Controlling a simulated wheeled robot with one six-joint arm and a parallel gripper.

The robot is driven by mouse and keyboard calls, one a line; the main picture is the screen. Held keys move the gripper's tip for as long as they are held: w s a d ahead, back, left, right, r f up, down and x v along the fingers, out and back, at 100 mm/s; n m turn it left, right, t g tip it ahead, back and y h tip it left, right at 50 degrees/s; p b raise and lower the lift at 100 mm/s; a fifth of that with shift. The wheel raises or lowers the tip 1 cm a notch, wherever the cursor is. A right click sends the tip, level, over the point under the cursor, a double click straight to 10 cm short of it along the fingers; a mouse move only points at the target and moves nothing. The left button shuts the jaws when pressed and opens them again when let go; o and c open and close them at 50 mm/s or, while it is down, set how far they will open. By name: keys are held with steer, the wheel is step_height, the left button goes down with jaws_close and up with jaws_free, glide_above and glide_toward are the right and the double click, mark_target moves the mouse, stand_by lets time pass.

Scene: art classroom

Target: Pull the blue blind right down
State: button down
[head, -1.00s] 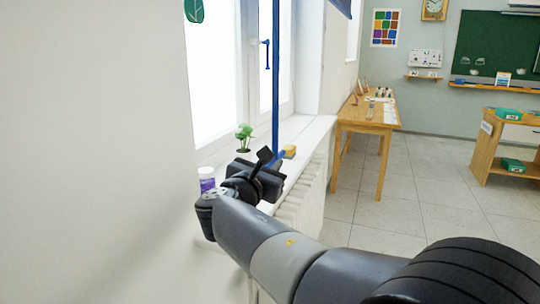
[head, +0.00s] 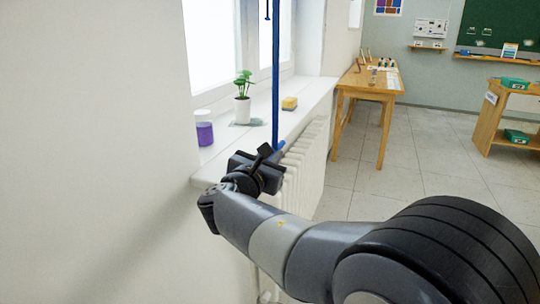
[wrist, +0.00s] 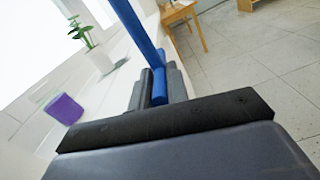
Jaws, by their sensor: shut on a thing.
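A long, narrow blue strip (head: 275,75) hangs upright in front of the window, running out of the top of the head view. It also shows in the wrist view (wrist: 136,30), leading down to a short blue bar (wrist: 160,87). My gripper (head: 275,155) is shut on this blue bar at the strip's lower end, beside the front edge of the sill. In the wrist view my gripper's fingers (wrist: 148,92) lie close against the bar. The top of the blind is out of view.
The white sill (head: 258,112) holds a purple-labelled jar (head: 204,133), a potted plant (head: 242,98) and a yellow sponge-like block (head: 289,103). A white radiator (head: 306,165) stands below it. A wooden table (head: 365,88) stands beyond, with open tiled floor at right.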

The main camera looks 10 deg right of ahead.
steer(key=c, duration=1.4)
jaws_free()
steer(key=shift+s, duration=0.1)
steer(key=p+v, duration=0.1)
steer(key=v, duration=0.9)
steer(key=shift+s+a, duration=0.2)
steer(key=shift+s, duration=0.1)
